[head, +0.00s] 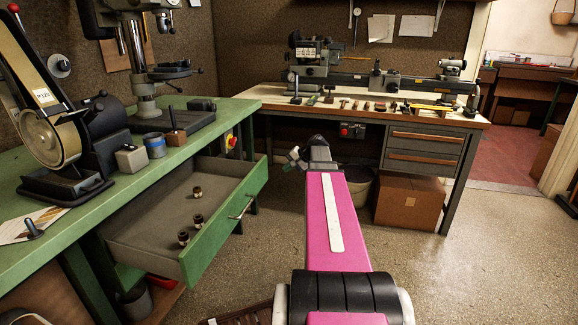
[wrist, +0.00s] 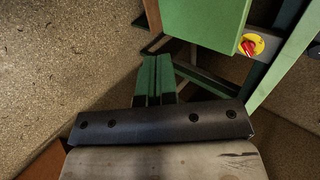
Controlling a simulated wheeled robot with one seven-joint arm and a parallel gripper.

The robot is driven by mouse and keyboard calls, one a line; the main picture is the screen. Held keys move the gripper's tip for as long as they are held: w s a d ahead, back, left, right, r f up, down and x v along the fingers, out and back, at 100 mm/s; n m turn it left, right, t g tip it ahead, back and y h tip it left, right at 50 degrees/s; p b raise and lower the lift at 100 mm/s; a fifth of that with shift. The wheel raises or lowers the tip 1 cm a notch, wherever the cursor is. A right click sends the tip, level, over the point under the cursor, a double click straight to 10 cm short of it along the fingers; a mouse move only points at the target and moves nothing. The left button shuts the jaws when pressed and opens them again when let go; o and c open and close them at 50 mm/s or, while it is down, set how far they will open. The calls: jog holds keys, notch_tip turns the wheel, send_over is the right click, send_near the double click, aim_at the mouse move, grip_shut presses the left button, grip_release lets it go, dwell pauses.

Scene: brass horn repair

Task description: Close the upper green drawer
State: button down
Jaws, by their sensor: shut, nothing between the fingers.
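The upper green drawer (head: 222,226) is pulled out from under the green workbench at the left in the head view. My gripper (head: 293,157) is in front of and beyond the drawer's far right corner, apart from the handle. In the wrist view, the two green fingers of my gripper (wrist: 158,62) lie side by side, shut and empty. A green panel (wrist: 205,25) shows beyond them there; I cannot tell whether it is the drawer front.
The green workbench (head: 245,104) carries a belt grinder (head: 50,115) and a drill press (head: 140,60). A red knob on a yellow plate (head: 231,141) sits by its leg. A rear bench (head: 275,96) has a cardboard box (head: 408,201) beneath. The floor at right is clear.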

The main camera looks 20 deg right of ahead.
aim_at(265, 176)
jog(key=w+a+f, duration=0.2)
jog(key=w+a, duration=0.1)
jog(key=w+a+f, duration=0.1)
jog(key=a, duration=0.1)
jog(key=shift+w+a+f, duration=0.15)
jog(key=shift+a+f, duration=0.1)
jog(key=shift+f, duration=0.15)
jog(key=shift+w+a, duration=0.3)
jog(key=shift+a, duration=0.15)
jog(key=w+a, duration=0.6)
jog(key=a, duration=0.1)
jog(key=w+a, duration=0.6)
jog(key=a, duration=0.2)
jog(key=w+a, duration=0.6)
jog(key=a, duration=0.2)
jog(key=shift+w+a, duration=0.15)
jog(key=shift+a, duration=0.1)
